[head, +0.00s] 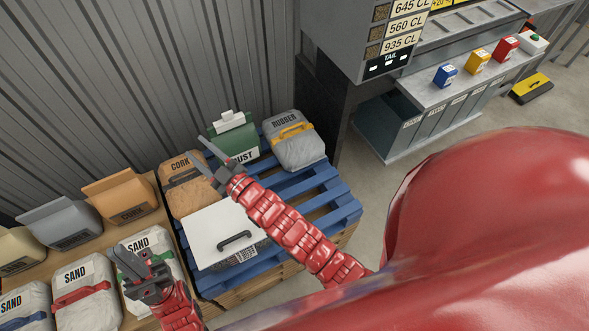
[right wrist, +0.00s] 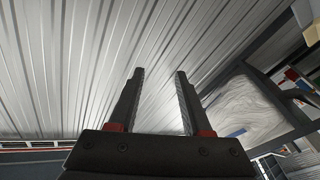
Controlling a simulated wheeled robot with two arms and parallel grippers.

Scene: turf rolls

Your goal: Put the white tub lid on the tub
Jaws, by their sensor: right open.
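The white tub lid (head: 222,229) is a flat square panel with a black handle. It lies over the tub (head: 246,257), a grey box with a patterned side, on the blue pallet. Part of the tub's side shows below the lid's front edge; I cannot tell whether the lid is seated squarely. My right gripper (head: 204,152) is open and empty, above and behind the lid, near the cork bag. In the right wrist view its open fingers (right wrist: 155,92) point toward the corrugated wall. My left gripper (head: 132,258) is over a sand bag left of the tub; its jaw opening is unclear.
On the blue pallet (head: 333,203) stand a cork bag (head: 180,167), a green dust box (head: 240,141) and a rubber bag (head: 295,150). Sand bags (head: 85,290) and another cork container (head: 122,196) fill the left. A corrugated wall (head: 120,80) is behind. The pallet's right part is clear.

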